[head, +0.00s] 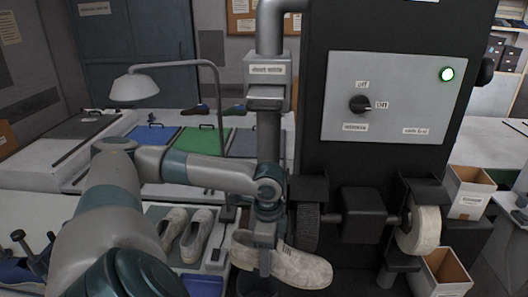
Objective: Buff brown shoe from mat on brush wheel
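A pale grey-beige shoe (300,268) hangs toe to the right below the dark brush wheel (305,226); I cannot tell if its upper touches the bristles. No shoe that looks clearly brown is in view. My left gripper (265,262) points down and is shut on this shoe near its heel end, its fingers partly hiding it. Two more pale shoes (172,228) (196,236) stand side by side on the bench to the left, partly behind my arm. I cannot make out which mat is meant. My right gripper is not in view.
The black machine has a panel (395,100) with its knob (360,104) toward "on" and a lit green lamp (447,75). A white wheel (420,230) sits right of the brush. Cardboard boxes (470,195) stand at right. A lamp (135,88) and a pipe (268,130) rise nearby.

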